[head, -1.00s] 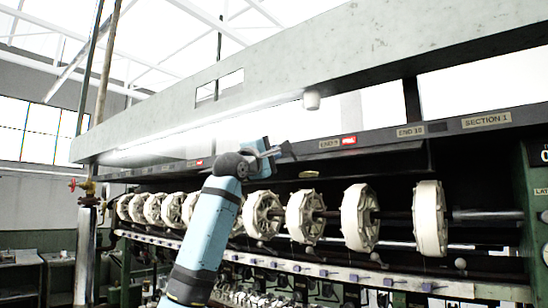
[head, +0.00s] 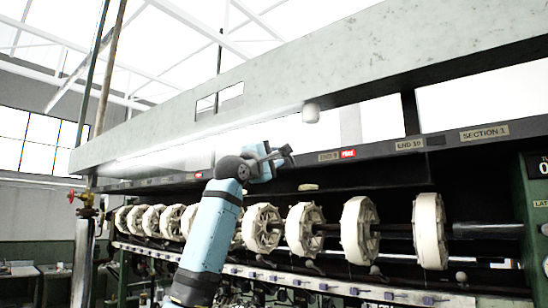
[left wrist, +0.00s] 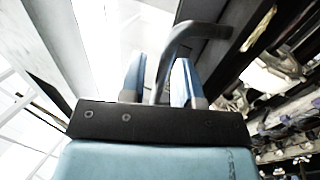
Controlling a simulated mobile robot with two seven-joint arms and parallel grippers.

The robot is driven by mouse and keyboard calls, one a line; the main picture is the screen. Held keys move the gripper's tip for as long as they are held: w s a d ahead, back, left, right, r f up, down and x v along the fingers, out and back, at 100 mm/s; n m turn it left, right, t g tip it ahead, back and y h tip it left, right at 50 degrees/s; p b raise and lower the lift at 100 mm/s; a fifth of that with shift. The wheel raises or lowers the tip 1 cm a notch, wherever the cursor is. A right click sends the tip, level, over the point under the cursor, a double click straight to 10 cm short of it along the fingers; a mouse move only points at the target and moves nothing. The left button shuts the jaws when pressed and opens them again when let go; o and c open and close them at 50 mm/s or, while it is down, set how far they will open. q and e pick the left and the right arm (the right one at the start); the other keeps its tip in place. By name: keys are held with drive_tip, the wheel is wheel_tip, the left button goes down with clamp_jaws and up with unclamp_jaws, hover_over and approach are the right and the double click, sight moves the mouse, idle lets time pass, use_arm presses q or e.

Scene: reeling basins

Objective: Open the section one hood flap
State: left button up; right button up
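The section one hood flap is hard to tell apart from the dark strip (head: 376,149) under the hood, which carries the SECTION 1 plate (head: 484,132) at its right. My left gripper (head: 277,160) is at that strip, left of the END 9 plate (head: 330,156). In the left wrist view, a grey curved handle (left wrist: 184,38) runs between the blue fingers of my left gripper (left wrist: 160,82). Whether the flap is lifted does not show clearly. My right gripper is not in view.
A row of several white reels (head: 357,230) hangs under the strip. A green cabinet (head: 534,200) stands at the right.

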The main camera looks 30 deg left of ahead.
use_arm(q)
drive_tip(key=b+v, duration=0.9)
drive_tip(key=v, duration=0.5)
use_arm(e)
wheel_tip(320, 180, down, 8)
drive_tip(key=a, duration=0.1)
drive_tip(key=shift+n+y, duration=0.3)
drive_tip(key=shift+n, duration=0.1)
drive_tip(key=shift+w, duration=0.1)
